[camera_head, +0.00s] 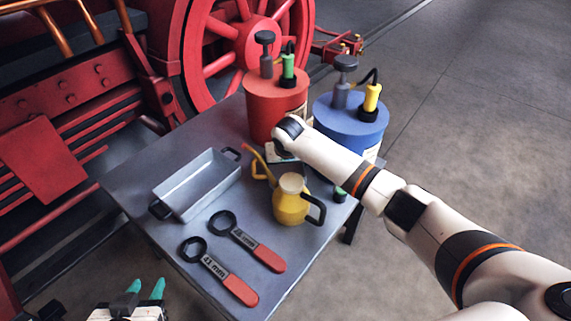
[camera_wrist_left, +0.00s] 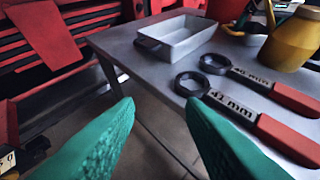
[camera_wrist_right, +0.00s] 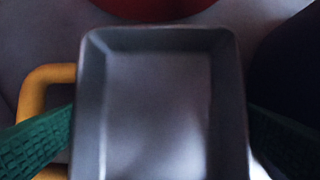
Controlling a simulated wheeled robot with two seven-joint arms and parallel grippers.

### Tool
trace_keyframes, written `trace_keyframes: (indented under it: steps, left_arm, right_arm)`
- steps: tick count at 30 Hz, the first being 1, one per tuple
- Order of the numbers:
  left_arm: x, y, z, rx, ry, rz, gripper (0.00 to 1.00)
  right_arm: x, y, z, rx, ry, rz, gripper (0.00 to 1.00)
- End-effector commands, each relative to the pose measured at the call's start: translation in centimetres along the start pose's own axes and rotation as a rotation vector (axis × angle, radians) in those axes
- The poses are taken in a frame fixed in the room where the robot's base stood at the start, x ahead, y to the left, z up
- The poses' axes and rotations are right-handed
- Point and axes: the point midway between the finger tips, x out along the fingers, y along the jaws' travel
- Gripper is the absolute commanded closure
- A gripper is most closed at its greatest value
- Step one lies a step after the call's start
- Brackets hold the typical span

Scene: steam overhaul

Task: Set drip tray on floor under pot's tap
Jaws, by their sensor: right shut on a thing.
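A small dark grey tray (camera_wrist_right: 160,100), rectangular with a raised rim, fills the middle of the right wrist view. The green fingers of my right gripper (camera_wrist_right: 162,138) are shut on it, one at each side. In the head view my right wrist hides most of that gripper and tray, over the table beside the red pot (camera_head: 275,103). The blue pot (camera_head: 350,127) stands to the right; I cannot make out a tap clearly. My left gripper (camera_head: 145,288) is open and empty, low by the table's near left; its spread fingers also show in the left wrist view (camera_wrist_left: 160,125).
The grey table (camera_head: 135,185) holds a large light grey pan (camera_head: 200,185) with black handles, a yellow oil can (camera_head: 290,203) and two red-handled spanners (camera_head: 265,257). Red locomotive wheelwork (camera_head: 245,45) stands behind. Grey floor (camera_head: 480,130) is open to the right.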

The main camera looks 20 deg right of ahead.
Motion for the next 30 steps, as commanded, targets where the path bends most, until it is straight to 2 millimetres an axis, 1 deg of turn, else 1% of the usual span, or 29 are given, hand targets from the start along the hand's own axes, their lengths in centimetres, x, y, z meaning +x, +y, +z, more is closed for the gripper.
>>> trace_keyframes:
  steps: [7, 8, 9, 15, 19, 23, 26, 30]
  left_arm:
    - [-0.1, 0.0, -0.1, 0.000, 0.008, 0.000, 0.64]
    - [-0.1, 0.0, -0.2, 0.000, 0.012, 0.001, 0.64]
    - [-0.1, 0.0, -0.2, 0.000, 0.011, 0.001, 0.64]
    - [0.0, 0.0, -0.2, 0.000, 0.011, 0.001, 0.64]
    - [-0.1, 0.1, -0.1, 0.000, 0.013, 0.001, 0.64]
    - [-0.8, 0.3, -1.8, -0.002, 0.118, 0.007, 0.64]
    - [-1.5, 0.5, -3.5, -0.003, 0.223, 0.013, 0.64]
    - [-3.1, 0.9, -6.1, -0.007, 0.385, 0.022, 0.64]
  right_arm:
    - [0.0, 0.1, 0.0, 0.000, -0.001, 0.001, 0.36]
    - [0.1, 0.0, -0.1, 0.000, 0.000, 0.000, 0.03]
    - [0.1, 0.0, -0.1, 0.000, 0.000, 0.000, 0.00]
    - [0.1, 0.0, 0.0, 0.000, 0.000, 0.000, 0.00]
    - [-0.4, 0.0, 0.1, -0.001, 0.000, 0.001, 0.00]
    - [-1.4, 0.1, 0.1, -0.002, -0.001, 0.001, 0.00]
    - [-2.6, 0.0, 0.2, -0.002, -0.002, 0.002, 0.00]
    - [-4.4, 0.0, 0.2, 0.000, -0.001, 0.001, 0.00]
